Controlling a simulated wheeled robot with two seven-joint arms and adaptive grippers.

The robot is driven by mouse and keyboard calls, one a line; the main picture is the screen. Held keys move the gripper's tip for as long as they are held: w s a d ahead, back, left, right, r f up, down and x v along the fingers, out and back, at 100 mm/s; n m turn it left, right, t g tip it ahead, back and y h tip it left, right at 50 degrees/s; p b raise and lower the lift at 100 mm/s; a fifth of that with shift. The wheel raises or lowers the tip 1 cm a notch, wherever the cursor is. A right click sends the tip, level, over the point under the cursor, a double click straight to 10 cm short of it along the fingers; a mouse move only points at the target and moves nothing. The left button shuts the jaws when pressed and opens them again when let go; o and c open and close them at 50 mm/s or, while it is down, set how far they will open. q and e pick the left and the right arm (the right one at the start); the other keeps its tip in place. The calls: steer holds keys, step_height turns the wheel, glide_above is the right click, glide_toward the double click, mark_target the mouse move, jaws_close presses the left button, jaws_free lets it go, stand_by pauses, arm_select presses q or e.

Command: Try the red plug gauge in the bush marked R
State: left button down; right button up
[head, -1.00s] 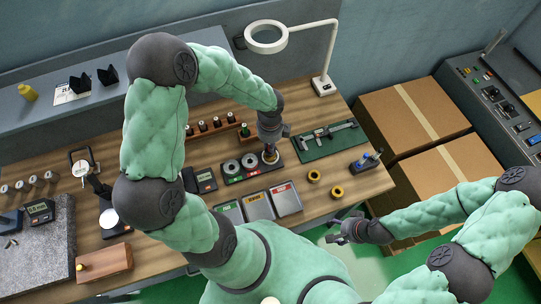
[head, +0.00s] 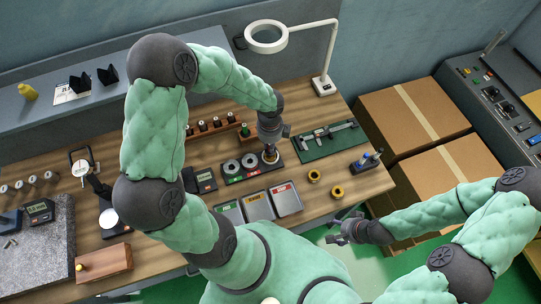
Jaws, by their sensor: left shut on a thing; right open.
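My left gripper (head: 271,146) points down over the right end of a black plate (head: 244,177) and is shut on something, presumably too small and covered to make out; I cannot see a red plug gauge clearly. Just below its fingertips is a round brass-coloured ring (head: 270,157) on the plate. Two grey ring bushes (head: 231,167) (head: 249,161) sit to its left, with a green label and a red label in front of them. The letters are too small to read. My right gripper (head: 346,230) is open and empty, off the bench's front edge.
A wooden rack (head: 212,132) with several dark-handled gauges stands behind the plate. Three trays with green, orange and red labels (head: 258,206) lie in front. Two yellow rings (head: 314,176), a green mat with a caliper (head: 326,141) and a blue stand (head: 367,161) are to the right.

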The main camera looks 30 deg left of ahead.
arm_select(q)
steer(key=shift+s+d+f, duration=0.1)
steer(key=shift+s+f, duration=0.1)
steer(key=shift+f, duration=0.05)
stand_by(0.4)
steer(key=shift+w+r+p, duration=0.2)
steer(key=shift+r+p, duration=0.7)
steer(key=shift+r, duration=0.3)
steer(key=shift+r+p, duration=0.5)
steer(key=shift+r, duration=0.05)
steer(key=shift+r+p, duration=2.2)
steer(key=shift+r, duration=0.25)
